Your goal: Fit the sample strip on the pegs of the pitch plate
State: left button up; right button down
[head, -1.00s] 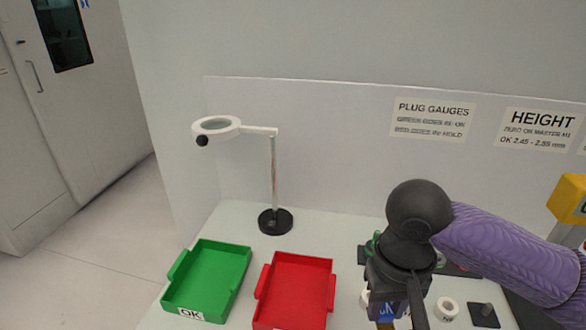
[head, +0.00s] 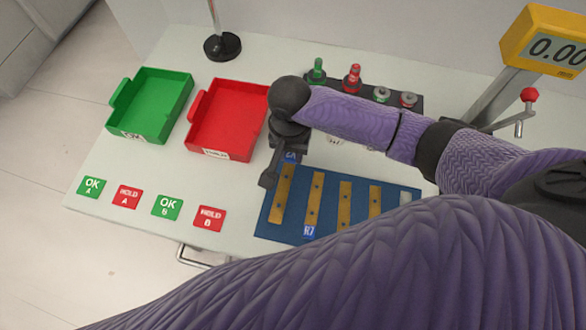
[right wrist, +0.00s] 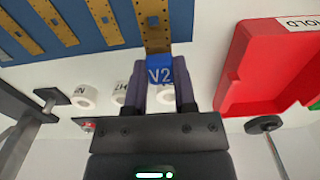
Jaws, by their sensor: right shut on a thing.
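My right gripper (head: 288,149) is at the top left corner of a blue board (head: 328,222). It is shut on the blue V2 tag (right wrist: 160,74) at the end of a brass-coloured strip with holes (right wrist: 152,28), seen in the right wrist view. The strip (head: 283,197) stretches over the board's left part; I cannot tell whether it touches it. Several similar strips (head: 345,205) lie on the board, one with an R7 tag (head: 309,230). I cannot pick out a plate with pegs for certain. My left gripper is not in view.
A green tray (head: 150,105) and a red tray (head: 225,120) stand left of my right arm. Plug gauges (head: 352,78) stand in a dark rack behind it. A yellow gauge display (head: 545,42) is at the back right. Green and red cards (head: 127,196) lie along the front left.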

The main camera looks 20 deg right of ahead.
notch_tip(320, 180, down, 6)
jog(key=shift+r+b, duration=0.1)
jog(key=shift+b, duration=1)
jog(key=shift+r, duration=0.15)
jog(key=shift+c, duration=2.1)
grip_release()
notch_tip(320, 180, up, 11)
jog(key=p, duration=0.5)
jog(key=shift+r, duration=0.6)
jog(key=shift+f, duration=0.1)
